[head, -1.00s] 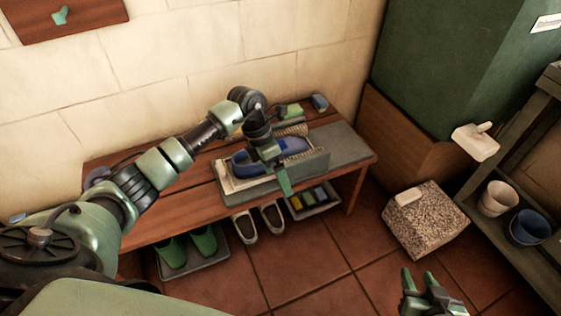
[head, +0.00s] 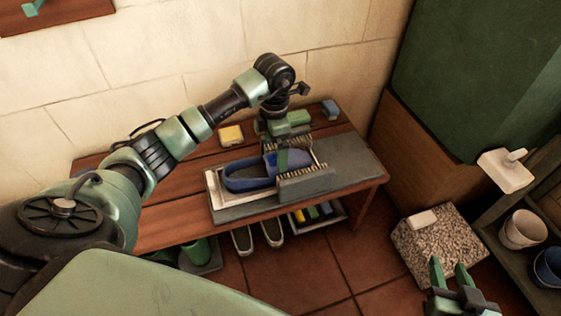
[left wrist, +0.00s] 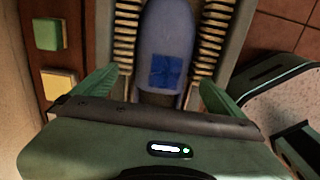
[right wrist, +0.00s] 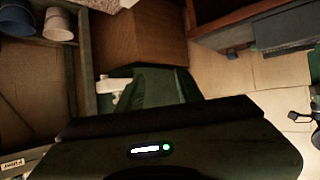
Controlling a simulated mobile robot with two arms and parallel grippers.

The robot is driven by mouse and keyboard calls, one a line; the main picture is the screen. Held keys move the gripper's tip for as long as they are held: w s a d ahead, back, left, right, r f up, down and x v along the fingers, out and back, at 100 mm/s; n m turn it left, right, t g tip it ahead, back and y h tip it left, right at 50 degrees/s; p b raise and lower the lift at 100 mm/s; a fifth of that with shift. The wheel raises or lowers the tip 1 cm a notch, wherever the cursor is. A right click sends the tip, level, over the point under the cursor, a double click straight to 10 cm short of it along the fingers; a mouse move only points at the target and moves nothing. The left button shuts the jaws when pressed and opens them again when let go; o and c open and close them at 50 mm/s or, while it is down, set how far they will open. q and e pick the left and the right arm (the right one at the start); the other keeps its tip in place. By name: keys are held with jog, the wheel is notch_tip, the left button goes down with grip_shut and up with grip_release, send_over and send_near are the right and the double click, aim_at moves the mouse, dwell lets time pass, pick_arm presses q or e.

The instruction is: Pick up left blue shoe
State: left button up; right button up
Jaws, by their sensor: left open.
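A blue shoe (head: 245,179) lies in a shallow tray with rows of brush bristles, on the wooden bench. Its open heel end points left and its toe lies between the bristle rows. The left wrist view shows its blue upper with a darker square patch (left wrist: 168,70). No second blue shoe can be made out. My left gripper (head: 284,152) is over the shoe's toe end. Its open fingers (left wrist: 154,88) are on either side of the shoe, with visible gaps; contact cannot be told. My right gripper (head: 451,272) is open and empty, away from the bench at lower right.
The grey brush tray (head: 345,165) has a raised front plate. A yellow block (head: 231,135), a green block (head: 298,118) and a blue-grey block (head: 330,109) stand behind it. Light shoes (head: 257,237) and green boots sit below. A speckled block (head: 440,245) stands on the floor at right.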

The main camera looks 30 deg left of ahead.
aim_at(274, 159)
pick_arm(q)
jog(key=shift+s+f, duration=0.35)
jog(key=shift+f, duration=0.25)
notch_tip(274, 159, down, 5)
jog(key=shift+f+b, duration=0.1)
jog(key=shift+b, duration=0.95)
jog(key=shift+w+a+f, duration=0.1)
pick_arm(e)
jog(key=w+a+r+t+y, duration=0.2)
jog(key=r+t, duration=0.4)
jog(key=r, duration=0.4)
jog(key=shift+w+a+r, duration=0.2)
jog(key=shift+w, duration=0.3)
pick_arm(q)
jog(key=shift+c, duration=0.3)
jog(key=c, duration=1.5)
